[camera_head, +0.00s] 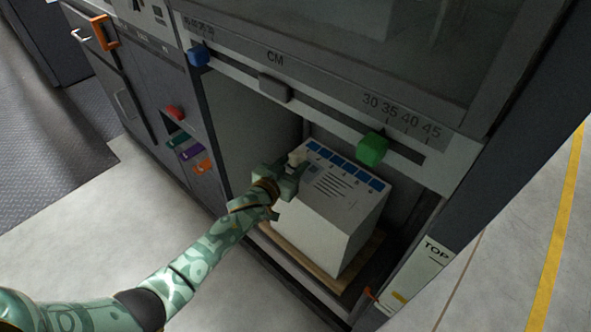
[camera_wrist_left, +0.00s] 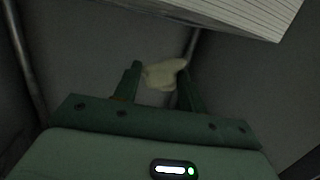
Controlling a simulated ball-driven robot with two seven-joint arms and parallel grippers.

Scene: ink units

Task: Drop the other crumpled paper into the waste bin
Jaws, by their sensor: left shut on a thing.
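My left gripper (camera_head: 297,167) reaches into the open bay of the machine, at the left side of a tall paper stack. It is shut on a crumpled paper (camera_wrist_left: 164,74), a small cream-coloured lump between the two green fingers in the left wrist view. In the head view the crumpled paper (camera_head: 297,157) shows only as a small pale bit at the fingertips, partly hidden by the gripper. No waste bin can be made out in either view. My right gripper is not in view.
The paper stack (camera_head: 325,228) stands on a wooden board (camera_head: 290,255) in the bay, close to my gripper; it also shows in the left wrist view (camera_wrist_left: 245,12). A rail with a green knob (camera_head: 372,149) and a blue knob (camera_head: 198,55) runs above. Floor at lower left is clear.

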